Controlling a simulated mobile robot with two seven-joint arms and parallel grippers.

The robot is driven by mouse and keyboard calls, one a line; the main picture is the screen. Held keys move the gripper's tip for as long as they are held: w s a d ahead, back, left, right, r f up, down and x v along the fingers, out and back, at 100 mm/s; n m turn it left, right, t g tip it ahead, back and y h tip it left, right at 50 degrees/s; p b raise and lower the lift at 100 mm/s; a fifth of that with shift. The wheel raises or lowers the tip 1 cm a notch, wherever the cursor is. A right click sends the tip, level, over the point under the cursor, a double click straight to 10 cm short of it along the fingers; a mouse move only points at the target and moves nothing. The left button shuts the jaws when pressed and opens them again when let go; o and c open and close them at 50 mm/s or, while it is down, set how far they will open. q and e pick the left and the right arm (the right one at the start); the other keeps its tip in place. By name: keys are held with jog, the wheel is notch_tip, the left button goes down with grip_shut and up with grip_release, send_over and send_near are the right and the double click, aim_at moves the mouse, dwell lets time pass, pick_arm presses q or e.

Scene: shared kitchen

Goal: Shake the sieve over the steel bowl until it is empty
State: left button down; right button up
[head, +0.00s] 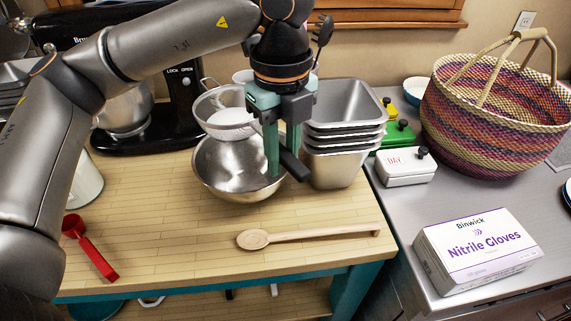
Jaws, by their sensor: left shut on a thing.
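The sieve (227,119) is over the back part of the steel bowl (222,176), its mesh pale with whitish contents. My left gripper (282,172) points down at the right side of the bowl, shut on the sieve's dark handle (294,165), which sticks out below the fingers to the right. The sieve's join to the handle is hidden behind the gripper. The bowl stands on the wooden table; the part of its inside that shows looks like bare, shiny metal. My right gripper is not in view.
Stacked steel pans (346,136) stand close to the right of the bowl. A stand mixer (140,110) is behind left. A wooden spoon (300,235) and a red scoop (92,250) lie in front. A glove box (478,250) and a woven basket (495,120) are on the right counter.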

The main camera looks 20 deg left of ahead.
pick_arm(q)
jog(key=shift+w+d, duration=0.35)
jog(key=shift+w, duration=0.2)
jog(key=shift+f+b, duration=1.75)
jog(key=shift+f, duration=1)
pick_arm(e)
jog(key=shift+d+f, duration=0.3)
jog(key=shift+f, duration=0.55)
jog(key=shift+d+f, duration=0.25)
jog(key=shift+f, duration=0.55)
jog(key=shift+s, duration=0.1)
